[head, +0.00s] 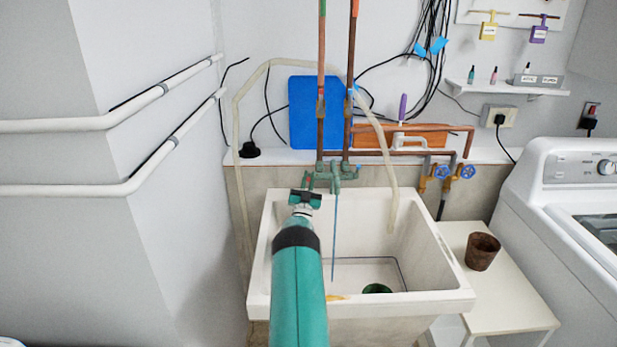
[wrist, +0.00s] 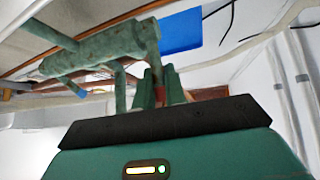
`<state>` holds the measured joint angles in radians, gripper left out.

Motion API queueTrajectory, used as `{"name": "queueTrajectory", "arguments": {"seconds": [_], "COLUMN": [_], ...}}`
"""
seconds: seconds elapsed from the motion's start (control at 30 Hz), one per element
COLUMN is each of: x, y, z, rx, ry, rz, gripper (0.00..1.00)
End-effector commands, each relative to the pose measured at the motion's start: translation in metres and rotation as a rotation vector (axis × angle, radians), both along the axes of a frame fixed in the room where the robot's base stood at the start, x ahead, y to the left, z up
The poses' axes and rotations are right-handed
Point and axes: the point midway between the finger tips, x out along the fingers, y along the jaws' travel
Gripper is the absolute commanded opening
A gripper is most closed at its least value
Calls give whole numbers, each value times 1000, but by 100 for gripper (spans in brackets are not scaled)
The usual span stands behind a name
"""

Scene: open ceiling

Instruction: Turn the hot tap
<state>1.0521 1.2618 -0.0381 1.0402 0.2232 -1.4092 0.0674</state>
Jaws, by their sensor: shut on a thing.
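The green, weathered tap body (head: 336,177) is mounted at the back rim of the white sink, below two vertical copper pipes. It also shows close up in the wrist view (wrist: 95,50). My gripper (head: 306,192) reaches the left side of the tap from the front. In the wrist view its green fingers (wrist: 158,88) are shut on a small red part (wrist: 168,74), which looks like the hot tap handle. The fingers hide most of this handle, and its turn angle cannot be told.
The white sink (head: 441,297) lies below, with a green round thing (head: 377,288) inside. Blue-handled valves (head: 442,172) are right of the tap. A blue board (head: 304,112) leans behind. A brown pot (head: 482,251) stands on a side table near the washing machine (head: 560,185).

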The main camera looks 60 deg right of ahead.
Motion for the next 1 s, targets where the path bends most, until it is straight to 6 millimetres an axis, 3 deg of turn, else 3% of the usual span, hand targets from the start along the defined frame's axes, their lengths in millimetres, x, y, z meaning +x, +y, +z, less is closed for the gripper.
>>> {"name": "queueTrajectory", "arguments": {"seconds": [0.3, 0.8, 0.83, 0.9, 1.0], "x": [0, -1, -1, -1, -1], "y": [2, 2, 2, 2, 2], "z": [-6, -6, -6, -6, -7], "rx": [-110, -126, -126, -125, -125], "ry": [-56, -65, -65, -64, -64], "rz": [0, 0, 0, 0, 0], "gripper": [0, 0, 18, 32, 34]}}
